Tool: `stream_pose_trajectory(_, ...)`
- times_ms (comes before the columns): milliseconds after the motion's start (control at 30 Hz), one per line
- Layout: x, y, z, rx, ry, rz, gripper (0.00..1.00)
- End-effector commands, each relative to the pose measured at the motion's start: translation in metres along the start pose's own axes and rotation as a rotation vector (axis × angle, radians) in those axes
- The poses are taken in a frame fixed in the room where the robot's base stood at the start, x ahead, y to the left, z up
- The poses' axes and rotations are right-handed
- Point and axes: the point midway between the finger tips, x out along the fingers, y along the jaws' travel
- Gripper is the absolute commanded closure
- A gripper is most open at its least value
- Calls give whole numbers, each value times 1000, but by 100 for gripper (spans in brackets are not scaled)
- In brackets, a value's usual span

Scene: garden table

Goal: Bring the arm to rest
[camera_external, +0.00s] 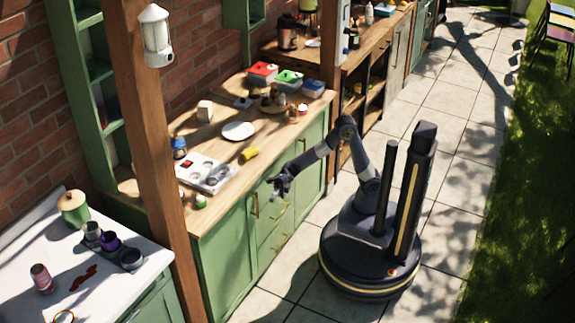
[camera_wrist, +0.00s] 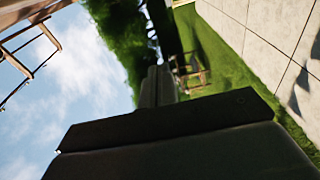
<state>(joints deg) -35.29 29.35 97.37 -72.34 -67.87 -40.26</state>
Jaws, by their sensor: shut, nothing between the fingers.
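My gripper (camera_external: 281,187) is at the end of my bent arm, in front of the green cabinet (camera_external: 262,222) and beside the front edge of the wooden counter (camera_external: 218,203). It is shut and empty, and it holds nothing. My arm reaches left from my base, with the elbow raised. In the wrist view a dark part of my own body fills the lower half, with sky, hedge, grass and paving tilted behind it.
A white tray (camera_external: 222,183), a yellow item (camera_external: 249,153) and a white plate (camera_external: 239,131) lie on the counter. A wooden post (camera_external: 150,130) stands at the left. The paved path (camera_external: 440,110) behind my base is clear.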

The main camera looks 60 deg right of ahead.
Motion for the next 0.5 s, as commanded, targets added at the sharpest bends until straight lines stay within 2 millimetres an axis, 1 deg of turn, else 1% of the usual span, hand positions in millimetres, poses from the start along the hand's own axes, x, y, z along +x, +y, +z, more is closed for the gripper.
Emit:
stream_pose_trajectory(33,0,-13,0,4,0,-2,100)
stream_pose_trajectory(300,0,-63,0,3,0,-2,100)
stream_pose_trajectory(400,0,-78,0,3,0,-1,100)
stream_pose_trajectory(500,0,-88,0,3,0,0,100)
